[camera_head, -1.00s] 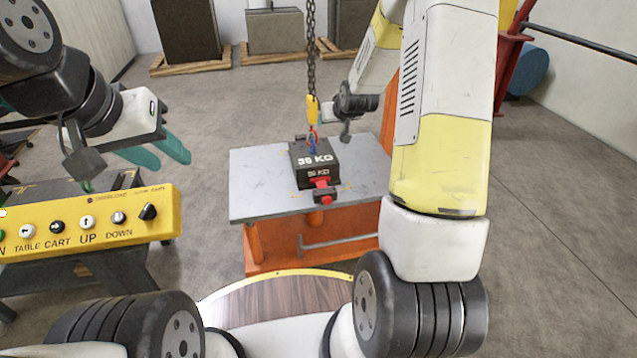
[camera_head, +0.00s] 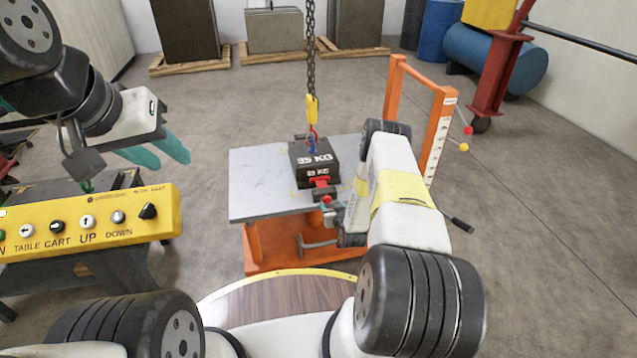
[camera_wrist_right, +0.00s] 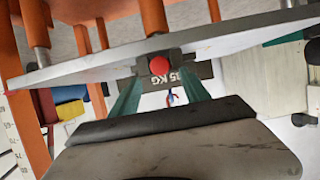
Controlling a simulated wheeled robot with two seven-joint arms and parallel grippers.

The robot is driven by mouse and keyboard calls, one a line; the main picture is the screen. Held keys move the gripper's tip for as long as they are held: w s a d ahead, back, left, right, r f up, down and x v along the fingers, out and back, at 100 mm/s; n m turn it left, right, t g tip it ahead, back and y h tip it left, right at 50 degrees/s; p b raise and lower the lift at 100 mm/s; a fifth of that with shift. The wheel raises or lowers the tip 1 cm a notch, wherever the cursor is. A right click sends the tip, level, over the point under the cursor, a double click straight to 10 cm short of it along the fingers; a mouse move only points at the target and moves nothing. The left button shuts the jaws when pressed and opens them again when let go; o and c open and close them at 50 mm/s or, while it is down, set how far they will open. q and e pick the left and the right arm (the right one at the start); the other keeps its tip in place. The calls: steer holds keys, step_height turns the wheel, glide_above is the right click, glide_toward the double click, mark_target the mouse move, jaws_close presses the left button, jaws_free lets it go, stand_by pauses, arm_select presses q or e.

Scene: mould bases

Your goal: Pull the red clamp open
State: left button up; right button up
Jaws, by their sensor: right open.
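The red clamp (camera_head: 322,186) is at the near face of the dark 35 KG block (camera_head: 316,160), which rests on the grey table top (camera_head: 262,180). In the right wrist view the clamp's round red end (camera_wrist_right: 159,66) faces the camera, with part of the block (camera_wrist_right: 178,78) beside it. My right gripper (camera_wrist_right: 158,88) is open, its teal fingers on either side of the line to the red end; I cannot tell whether they touch it. In the head view its fingertips are hard to make out beside the clamp. My left gripper (camera_head: 160,151) is open and empty, above the yellow control panel.
A hook (camera_head: 311,108) on a chain (camera_head: 310,50) hangs above the block at its blue and red fitting. The yellow button panel (camera_head: 100,222) stands at left. The table's orange upright frame (camera_head: 440,130) rises at right.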

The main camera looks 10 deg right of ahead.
mark_target(328, 200)
steer(key=x, duration=0.6)
steer(key=shift+w+f, duration=0.15)
steer(key=shift+w, duration=0.1)
jaws_close()
stand_by(1.2)
